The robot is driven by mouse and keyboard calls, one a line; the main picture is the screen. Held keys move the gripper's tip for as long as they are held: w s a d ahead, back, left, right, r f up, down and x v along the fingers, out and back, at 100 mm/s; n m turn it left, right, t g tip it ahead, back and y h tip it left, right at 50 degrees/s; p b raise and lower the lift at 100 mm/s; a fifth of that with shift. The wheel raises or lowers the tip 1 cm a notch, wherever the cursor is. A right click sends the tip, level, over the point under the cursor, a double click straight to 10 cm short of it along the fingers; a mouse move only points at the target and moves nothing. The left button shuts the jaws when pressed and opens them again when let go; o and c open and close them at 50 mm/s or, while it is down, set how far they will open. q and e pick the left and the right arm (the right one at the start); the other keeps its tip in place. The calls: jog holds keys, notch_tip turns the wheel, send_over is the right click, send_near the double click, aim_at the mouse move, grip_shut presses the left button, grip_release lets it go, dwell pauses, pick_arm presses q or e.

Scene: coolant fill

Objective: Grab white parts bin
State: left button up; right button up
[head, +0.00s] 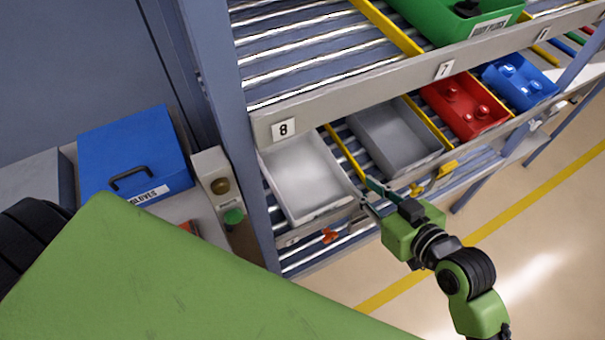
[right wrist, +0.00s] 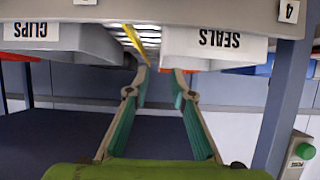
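The white parts bin (head: 305,178) sits on the lower roller shelf, under the tag 8, and looks empty. In the right wrist view, which is upside down, a white bin front (right wrist: 217,42) carries the label SEALS. My right gripper (head: 367,193) is at the bin's front right corner, just outside the shelf edge. In the right wrist view the fingers of the right gripper (right wrist: 160,70) are apart with nothing between them. They point at the gap between the white bin and the grey CLIPS bin (right wrist: 75,42). Contact cannot be told. My left gripper is not in view.
A grey bin (head: 395,135) stands right of the white one, past a yellow divider (head: 345,155). Further right are a red bin (head: 465,106) and a blue bin (head: 518,82). A shelf post (head: 235,130) and a blue gloves box (head: 135,155) are left. Open floor lies right.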

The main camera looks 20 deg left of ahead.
aim_at(335, 159)
jog(key=shift+w+a+y+p, duration=0.15)
jog(key=shift+w+a, duration=0.3)
jog(key=shift+a, duration=0.2)
jog(key=shift+w+a+y+p, duration=0.15)
jog(key=shift+w+a, duration=0.25)
jog(key=shift+a, duration=0.2)
jog(key=p+x, duration=0.1)
jog(key=x, duration=0.5)
jog(key=shift+f, duration=0.2)
jog(key=shift+w+a+p, duration=0.3)
jog(key=shift+w+a, duration=0.05)
jog(key=shift+a, duration=0.05)
jog(key=p+x, duration=0.1)
jog(key=x, duration=0.2)
jog(key=shift+r, duration=0.15)
jog(key=shift+w+a+f, duration=0.3)
jog(key=shift+w+a, duration=0.1)
jog(key=shift+a, duration=0.05)
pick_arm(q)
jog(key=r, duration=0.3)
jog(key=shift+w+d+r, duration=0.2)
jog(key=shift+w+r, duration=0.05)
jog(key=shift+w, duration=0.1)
pick_arm(e)
grip_shut()
